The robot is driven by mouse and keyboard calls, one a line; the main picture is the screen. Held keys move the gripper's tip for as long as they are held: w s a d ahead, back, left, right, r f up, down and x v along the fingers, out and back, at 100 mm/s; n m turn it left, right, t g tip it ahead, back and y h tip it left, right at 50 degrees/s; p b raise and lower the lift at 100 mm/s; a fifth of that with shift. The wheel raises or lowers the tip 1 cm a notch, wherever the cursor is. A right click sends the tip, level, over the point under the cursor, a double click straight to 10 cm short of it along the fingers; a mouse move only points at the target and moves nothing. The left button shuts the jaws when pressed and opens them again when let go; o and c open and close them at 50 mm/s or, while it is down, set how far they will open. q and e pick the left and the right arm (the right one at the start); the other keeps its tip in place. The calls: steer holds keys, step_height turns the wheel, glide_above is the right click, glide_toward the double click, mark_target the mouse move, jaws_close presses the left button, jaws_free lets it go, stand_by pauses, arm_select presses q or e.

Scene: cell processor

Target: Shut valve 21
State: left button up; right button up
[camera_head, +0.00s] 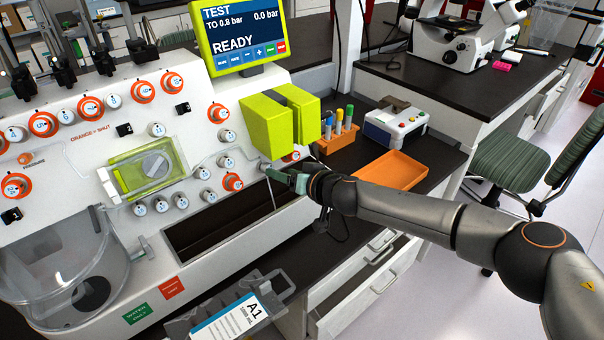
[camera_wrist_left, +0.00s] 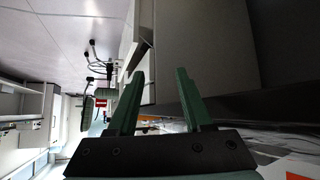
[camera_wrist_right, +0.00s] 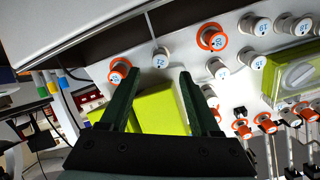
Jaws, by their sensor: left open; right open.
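The valve panel is marked "ORANGE = SHUT" (camera_head: 90,135). A white knob (camera_wrist_right: 160,58) without an orange ring lies just beyond and between the open fingers of my right gripper (camera_wrist_right: 159,75). It is likely valve 21, but its number is not legible. One orange-ringed knob (camera_wrist_right: 119,71) is to its left and another (camera_wrist_right: 211,38) to its right in the right wrist view. In the head view, my right gripper (camera_head: 268,170) is at the panel's lower right and partly hides this knob. My left gripper (camera_wrist_left: 158,75) is open and empty, away from the panel.
Yellow-green blocks (camera_head: 281,118) stick out from the panel above my right gripper. An orange rack of tubes (camera_head: 338,139), a small box with buttons (camera_head: 396,125) and an orange tray (camera_head: 393,170) stand to the right. The screen (camera_head: 240,35) reads READY, 0.0 bar.

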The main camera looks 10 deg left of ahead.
steer(key=v, duration=0.6)
steer(key=shift+s+r+p, duration=0.2)
steer(key=shift+p, duration=0.1)
steer(key=shift+d, duration=0.1)
